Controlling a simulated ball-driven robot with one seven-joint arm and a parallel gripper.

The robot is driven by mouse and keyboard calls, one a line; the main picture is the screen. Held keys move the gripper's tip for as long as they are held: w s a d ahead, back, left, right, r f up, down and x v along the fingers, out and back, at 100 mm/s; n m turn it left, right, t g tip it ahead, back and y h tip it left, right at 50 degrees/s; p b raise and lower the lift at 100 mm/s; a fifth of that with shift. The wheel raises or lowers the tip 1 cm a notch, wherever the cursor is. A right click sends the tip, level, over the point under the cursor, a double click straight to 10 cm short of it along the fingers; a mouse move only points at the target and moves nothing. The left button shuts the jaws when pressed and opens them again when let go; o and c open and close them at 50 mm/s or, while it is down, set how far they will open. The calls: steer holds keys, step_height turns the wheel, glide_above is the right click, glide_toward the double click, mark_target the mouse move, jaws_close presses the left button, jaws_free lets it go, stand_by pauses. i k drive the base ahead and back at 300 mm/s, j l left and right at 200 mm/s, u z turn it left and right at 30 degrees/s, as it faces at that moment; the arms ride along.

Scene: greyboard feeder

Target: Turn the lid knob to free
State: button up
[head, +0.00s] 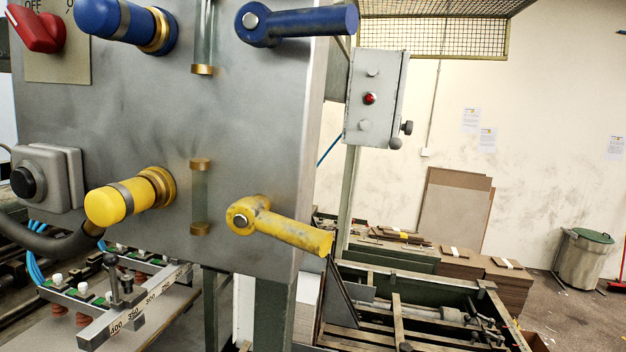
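A small grey box (377,75) hangs on a post right of the big steel panel, with a red button or lamp (369,98) on its front. A dark knob (407,127) sticks out from its right side, and a grey round knob (396,143) sits just below. I cannot tell for sure which of these is the lid knob, nor which way it is turned. My gripper is not in view, and nothing is seen touching the knobs.
The steel panel (130,190) fills the left, with a red switch (36,28), blue lever (300,22), yellow lever (282,229) and yellow knob (118,203) jutting out. A slatted frame (400,310) and board stacks (475,270) stand low at right. A bin (583,262) stands by the wall.

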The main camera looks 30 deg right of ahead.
mark_target(408, 127)
steer(key=k+l+z, duration=0.1)
steer(key=l+z, duration=0.15)
steer(key=z, duration=0.15)
steer(key=k+l+z, duration=0.1)
steer(key=l+z, duration=0.25)
steer(key=j, duration=0.1)
